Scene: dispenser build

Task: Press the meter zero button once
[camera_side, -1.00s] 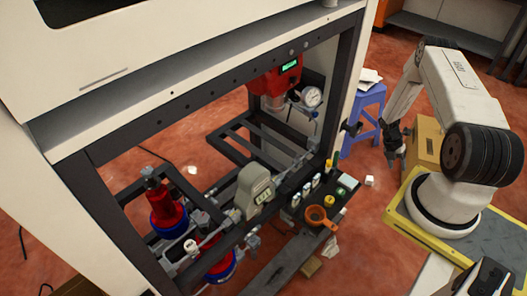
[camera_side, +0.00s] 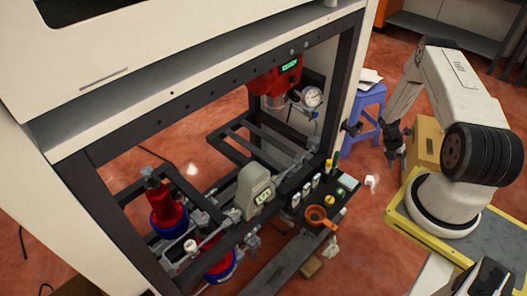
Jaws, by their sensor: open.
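A red meter (camera_side: 277,80) with a lit green display hangs at the back of the dispenser frame, with a round white dial gauge (camera_side: 312,97) beside it. A grey unit (camera_side: 254,187) with a small lit display stands at the frame's lower front. I cannot make out a zero button on either one. My gripper (camera_side: 393,151) points down, empty and open, right of the frame and apart from both units, in front of the blue stool.
A black panel (camera_side: 344,183) with small bottles and an orange cup (camera_side: 318,214) lies between the grey unit and my arm. Red and blue cylinders (camera_side: 165,207) stand at lower left. A blue stool (camera_side: 366,115) and a yellow box (camera_side: 424,137) are near my gripper.

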